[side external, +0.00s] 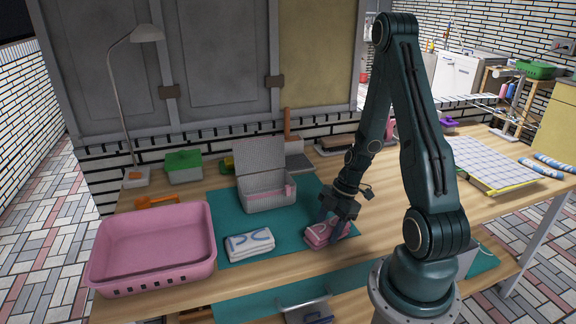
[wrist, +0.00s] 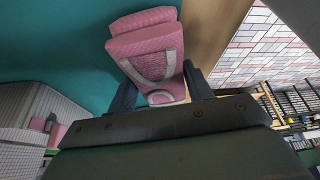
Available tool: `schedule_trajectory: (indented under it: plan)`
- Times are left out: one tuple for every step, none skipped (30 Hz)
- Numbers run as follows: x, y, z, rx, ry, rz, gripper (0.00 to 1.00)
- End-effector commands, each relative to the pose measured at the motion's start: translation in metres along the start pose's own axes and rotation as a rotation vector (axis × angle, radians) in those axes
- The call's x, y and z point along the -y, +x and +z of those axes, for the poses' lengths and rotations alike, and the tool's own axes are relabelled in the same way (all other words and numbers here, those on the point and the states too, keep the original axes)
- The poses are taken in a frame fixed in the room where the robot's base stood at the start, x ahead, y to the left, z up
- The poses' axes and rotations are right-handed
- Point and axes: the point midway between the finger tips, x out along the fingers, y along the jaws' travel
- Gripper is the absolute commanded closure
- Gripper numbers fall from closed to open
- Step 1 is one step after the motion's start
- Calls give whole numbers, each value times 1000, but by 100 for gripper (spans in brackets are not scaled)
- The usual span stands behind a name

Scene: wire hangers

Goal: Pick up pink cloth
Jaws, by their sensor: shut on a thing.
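The pink cloth (side external: 322,233) is a folded bundle with a pale curved stripe. It lies at the right edge of the teal mat (side external: 290,232) in the side view. My gripper (side external: 333,230) points down over it and is shut on it, one finger at each side. In the wrist view the pink cloth (wrist: 147,45) extends out beyond the two dark fingers (wrist: 160,90). Whether the cloth touches the mat or is slightly raised, I cannot tell.
A white folded cloth (side external: 250,245) lies left of the pink one. A pink basket (side external: 152,245) stands at the left. An open grey box (side external: 265,190) is behind. Bare table separates the mat and rack.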

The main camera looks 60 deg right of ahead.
Motion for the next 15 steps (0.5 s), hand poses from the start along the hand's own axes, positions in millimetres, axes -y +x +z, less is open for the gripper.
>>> schedule_trajectory:
  plan:
    - [0, 0, 0, 0, 0, 0, 73]
    - [0, 0, 0, 0, 0, 0, 73]
    - [0, -1, 0, 0, 0, 0, 73]
    - [0, -1, -1, 0, 0, 1, 73]
    - [0, -2, -1, 0, 0, 1, 73]
    - [0, -3, -1, 0, 0, 1, 73]
    - [0, -4, -2, 0, 0, 1, 73]
    - [0, -5, -2, 0, -1, 1, 73]
    - [-1, -7, -3, 0, -1, 2, 73]
    - [-1, -8, -3, 0, -1, 2, 73]
    - [-1, -10, -4, 0, -1, 2, 73]
    - [-1, -12, -5, 0, -1, 3, 73]
    - [-1, -14, -6, 0, -2, 3, 73]
    - [-1, -17, -7, 0, -2, 3, 73]
    - [-1, -20, -8, 1, -2, 4, 73]
